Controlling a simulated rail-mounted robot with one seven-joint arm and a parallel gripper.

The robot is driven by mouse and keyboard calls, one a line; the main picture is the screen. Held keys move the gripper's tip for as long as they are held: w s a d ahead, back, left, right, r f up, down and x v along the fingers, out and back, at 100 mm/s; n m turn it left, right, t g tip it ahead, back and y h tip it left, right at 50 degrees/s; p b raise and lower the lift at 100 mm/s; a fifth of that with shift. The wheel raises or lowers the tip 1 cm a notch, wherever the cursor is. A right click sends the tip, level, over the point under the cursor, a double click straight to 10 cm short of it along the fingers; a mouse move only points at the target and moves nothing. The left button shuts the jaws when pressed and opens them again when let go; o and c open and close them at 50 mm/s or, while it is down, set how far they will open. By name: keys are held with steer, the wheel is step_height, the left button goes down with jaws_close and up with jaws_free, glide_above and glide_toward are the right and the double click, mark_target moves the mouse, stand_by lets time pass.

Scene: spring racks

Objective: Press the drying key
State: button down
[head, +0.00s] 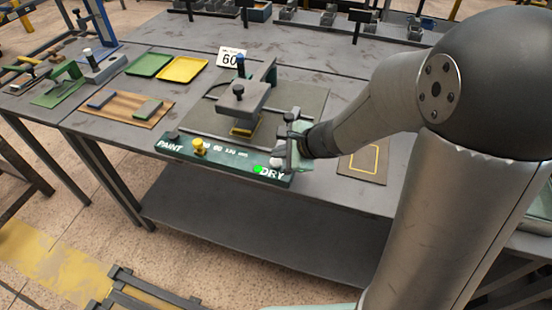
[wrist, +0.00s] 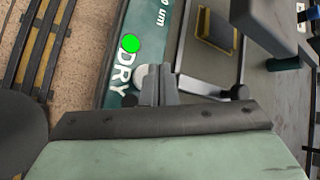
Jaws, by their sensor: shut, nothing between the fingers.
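The drying key, a pale round button, (head: 276,162) is on the dark green panel (head: 222,158), left of my gripper, above the word DRY. In the wrist view the pale key (wrist: 141,74) is partly hidden behind my fingers. A bright green lamp (head: 258,169) is beside the DRY lettering and also shows in the wrist view (wrist: 131,44). My gripper (head: 287,157) is shut and empty, over the panel's right end; its fingertips (wrist: 156,70) overlap the key in the wrist view. I cannot tell whether they touch it.
A yellow knob (head: 199,146) is near PAINT on the panel's left. Behind the panel stands a grey press-like fixture (head: 242,97) with a yellow piece (head: 244,127) under it. Green (head: 149,65) and yellow (head: 183,69) trays lie at the back left. A dark mat (head: 362,164) lies right.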

mark_target(280, 163)
step_height(280, 163, up, 5)
steer(key=p, duration=0.4)
stand_by(0.9)
steer(key=s+d+r+n+g+h, duration=0.2)
steer(key=s+d+n+g, duration=0.1)
steer(key=s+n, duration=0.8)
steer(key=s+d+n+g+h, duration=0.2)
steer(key=s+d+n+h, duration=0.3)
steer(key=s+d, duration=0.4)
steer(key=shift+s+d+r+n, duration=0.2)
steer(key=shift+s+r+n, duration=0.25)
steer(key=shift+s, duration=0.25)
